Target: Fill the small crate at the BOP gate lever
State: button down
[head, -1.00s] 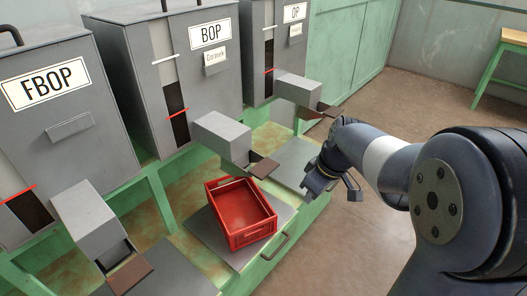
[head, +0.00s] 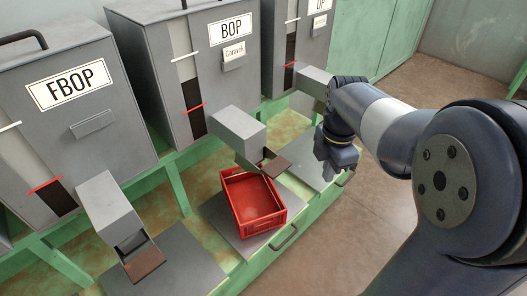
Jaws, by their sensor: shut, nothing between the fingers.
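The BOP sorter (head: 215,70) is a grey metal box with a white BOP label. Its chute (head: 238,130) sticks out at the front and ends in a brown flap (head: 277,167). A small red crate (head: 262,228) stands upright under this chute, on a grey plate (head: 222,225). I see no contents in the crate, though the flap and chute stand close over its far end. My gripper (head: 338,165) is shut and empty, pointing down in the air to the right of the flap. It appears apart from flap and crate. The fingertips are small and hard to make out.
The FBOP sorter (head: 70,125) stands left with its own chute (head: 108,208) and brown flap (head: 145,262). Another sorter (head: 297,45) stands right, its chute partly behind my arm. A green frame carries them. A handle (head: 284,238) sticks out near the crate. Brown floor at right is clear.

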aim_at(273, 169)
jog(key=i+l+u, duration=0.25)
jog(key=u, duration=0.2)
jog(key=i+l+u, duration=0.45)
jog(key=k+j, duration=0.05)
jog(key=j, duration=0.05)
